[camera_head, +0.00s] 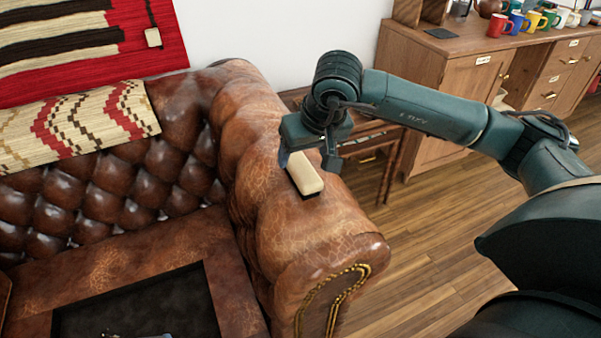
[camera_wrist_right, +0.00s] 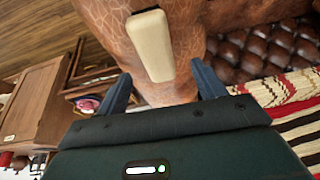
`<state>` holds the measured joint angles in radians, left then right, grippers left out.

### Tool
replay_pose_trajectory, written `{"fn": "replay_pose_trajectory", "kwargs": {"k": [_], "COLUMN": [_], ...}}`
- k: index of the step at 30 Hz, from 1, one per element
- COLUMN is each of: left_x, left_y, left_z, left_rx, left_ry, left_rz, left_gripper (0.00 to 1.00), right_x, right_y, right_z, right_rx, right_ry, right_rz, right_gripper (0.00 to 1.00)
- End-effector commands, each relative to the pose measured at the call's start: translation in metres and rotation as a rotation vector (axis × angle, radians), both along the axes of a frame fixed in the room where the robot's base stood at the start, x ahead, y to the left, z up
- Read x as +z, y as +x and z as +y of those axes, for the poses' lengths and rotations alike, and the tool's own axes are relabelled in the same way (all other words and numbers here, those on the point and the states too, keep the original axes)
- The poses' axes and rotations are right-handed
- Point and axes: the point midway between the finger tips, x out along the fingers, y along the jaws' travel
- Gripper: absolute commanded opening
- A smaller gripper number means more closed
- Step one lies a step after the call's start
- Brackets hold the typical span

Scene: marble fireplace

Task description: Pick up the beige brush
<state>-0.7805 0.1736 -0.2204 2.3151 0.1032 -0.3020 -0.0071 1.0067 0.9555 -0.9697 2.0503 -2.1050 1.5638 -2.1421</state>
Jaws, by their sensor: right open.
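The beige brush (camera_head: 304,173) is a pale block with a dark underside. It lies on top of the brown leather sofa arm (camera_head: 335,232). My right gripper (camera_head: 308,163) is at the far end of the brush, close to it. In the right wrist view the brush (camera_wrist_right: 150,44) lies ahead of the open fingers (camera_wrist_right: 162,90), its near end roughly level with the fingertips. I cannot tell whether the fingers touch it. Nothing is held. My left gripper is not in either view.
A wooden side table (camera_head: 372,138) stands behind the sofa arm. A wooden cabinet (camera_head: 440,80) with several colored mugs is at the back right. A patterned cloth (camera_head: 80,122) drapes over the sofa back. Wood floor (camera_head: 440,235) is open to the right.

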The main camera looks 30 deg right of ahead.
Motion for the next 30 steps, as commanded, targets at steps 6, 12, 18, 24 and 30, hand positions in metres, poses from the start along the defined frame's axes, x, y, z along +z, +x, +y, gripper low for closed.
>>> {"fn": "replay_pose_trajectory", "kwargs": {"k": [6,12,18,24,30], "left_x": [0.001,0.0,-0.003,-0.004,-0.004], "left_y": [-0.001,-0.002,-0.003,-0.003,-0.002], "left_z": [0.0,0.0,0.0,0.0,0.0], "left_rx": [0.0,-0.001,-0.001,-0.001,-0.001], "left_ry": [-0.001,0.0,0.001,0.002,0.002], "left_rz": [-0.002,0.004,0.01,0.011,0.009], "left_gripper": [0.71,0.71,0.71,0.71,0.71], "right_x": [-0.016,-0.042,-0.06,-0.061,-0.061], "right_y": [0.007,0.018,0.026,0.027,0.027], "right_z": [0.0,-0.003,-0.002,-0.002,-0.002], "right_rx": [-0.001,-0.002,0.0,0.0,0.0], "right_ry": [0.002,0.002,0.003,0.002,0.002], "right_rz": [0.0,0.005,0.002,0.0,0.0], "right_gripper": [0.69,0.69,0.69,0.69,0.69]}}
